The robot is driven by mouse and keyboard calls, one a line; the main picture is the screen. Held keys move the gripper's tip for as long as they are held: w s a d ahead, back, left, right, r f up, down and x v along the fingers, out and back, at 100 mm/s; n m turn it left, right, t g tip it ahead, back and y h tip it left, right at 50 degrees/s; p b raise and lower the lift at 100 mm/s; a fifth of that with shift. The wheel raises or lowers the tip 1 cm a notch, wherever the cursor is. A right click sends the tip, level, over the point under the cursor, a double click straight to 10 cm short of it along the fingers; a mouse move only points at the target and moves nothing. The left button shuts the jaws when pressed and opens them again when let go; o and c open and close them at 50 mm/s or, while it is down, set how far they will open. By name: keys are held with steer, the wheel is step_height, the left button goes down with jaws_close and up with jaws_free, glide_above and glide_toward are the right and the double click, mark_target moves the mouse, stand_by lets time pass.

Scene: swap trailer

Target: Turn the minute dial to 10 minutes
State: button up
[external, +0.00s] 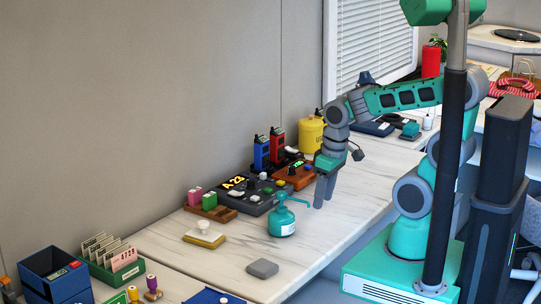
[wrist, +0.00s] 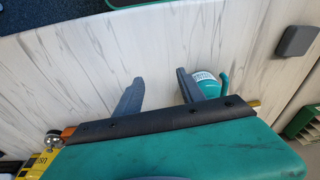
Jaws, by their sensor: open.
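I cannot make out a minute dial for certain in either view. A dark console (external: 258,201) with a lit "A 23" display and several small knobs or buttons stands by the wall. An orange-brown box (external: 296,178) with a green lit display sits just behind it; its controls are too small to read. My gripper (external: 323,203) points down over the table, to the right of both, apart from them. In the wrist view my gripper (wrist: 161,77) shows its two fingers spread with nothing between them. Neither the console nor the box can be made out there.
A teal pump bottle (external: 282,222) stands close to my gripper; it also shows beside one finger in the wrist view (wrist: 207,84). Red and blue handsets, a yellow canister (external: 311,136) and a grey pad (external: 262,268) are around. The marble-patterned tabletop (external: 350,205) is clear to the right.

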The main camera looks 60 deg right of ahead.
steer(key=w+d+r+n+y+p, duration=0.1)
steer(key=w+d+r+n+p, duration=0.25)
steer(key=w+r, duration=0.4)
steer(key=n+y+p, duration=0.3)
steer(key=n+p, duration=0.6)
glide_toward(291, 166)
steer(key=f, duration=0.1)
steer(key=p+x, duration=0.1)
steer(key=x, duration=0.7)
steer(key=shift+w+r, duration=0.15)
jaws_close()
